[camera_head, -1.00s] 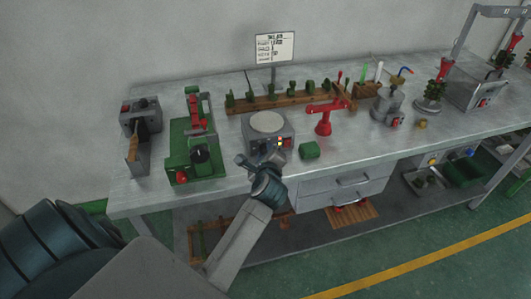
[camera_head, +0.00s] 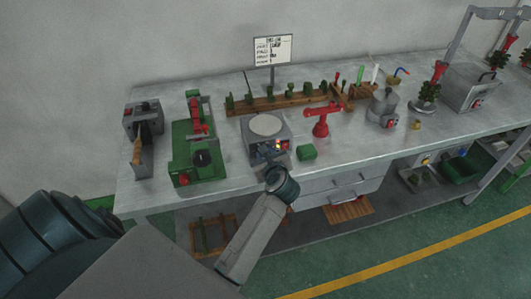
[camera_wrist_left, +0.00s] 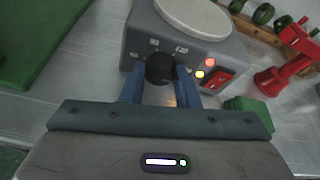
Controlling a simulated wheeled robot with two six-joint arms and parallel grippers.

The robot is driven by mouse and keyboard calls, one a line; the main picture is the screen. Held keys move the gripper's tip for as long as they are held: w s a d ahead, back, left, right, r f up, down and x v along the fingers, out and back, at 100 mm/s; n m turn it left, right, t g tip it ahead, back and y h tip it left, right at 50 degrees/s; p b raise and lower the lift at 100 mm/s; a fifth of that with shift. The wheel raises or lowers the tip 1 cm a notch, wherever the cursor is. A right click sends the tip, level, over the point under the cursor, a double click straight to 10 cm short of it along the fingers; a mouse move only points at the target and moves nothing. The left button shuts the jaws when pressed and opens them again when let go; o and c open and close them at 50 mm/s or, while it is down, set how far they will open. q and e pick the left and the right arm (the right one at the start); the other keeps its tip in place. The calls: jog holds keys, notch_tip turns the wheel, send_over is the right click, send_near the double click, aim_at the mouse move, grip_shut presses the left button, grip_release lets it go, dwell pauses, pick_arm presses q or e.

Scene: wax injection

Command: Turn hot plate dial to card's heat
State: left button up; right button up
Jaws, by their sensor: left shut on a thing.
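The hot plate (camera_head: 266,127) is a grey box with a pale round top, on the bench near its front edge. Its black dial (camera_wrist_left: 160,68) is on the front face, with small label marks around it in the left wrist view. My left gripper (camera_wrist_left: 160,84) is shut on the dial, one blue finger on each side. In the head view my left gripper (camera_head: 268,158) reaches the front of the hot plate and hides the dial. The card (camera_head: 272,49) stands on a post behind the bench items; its writing is too small to read. My right gripper is not in view.
A red switch (camera_wrist_left: 217,79) and lit lamps sit right of the dial. A green block (camera_head: 307,152) and a red stand (camera_head: 321,124) are to the right. A green machine (camera_head: 193,145) is to the left. A wooden rack (camera_head: 275,104) lies behind.

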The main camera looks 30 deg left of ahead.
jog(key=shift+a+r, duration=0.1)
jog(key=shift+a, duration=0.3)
pick_arm(q)
jog(key=o, duration=1)
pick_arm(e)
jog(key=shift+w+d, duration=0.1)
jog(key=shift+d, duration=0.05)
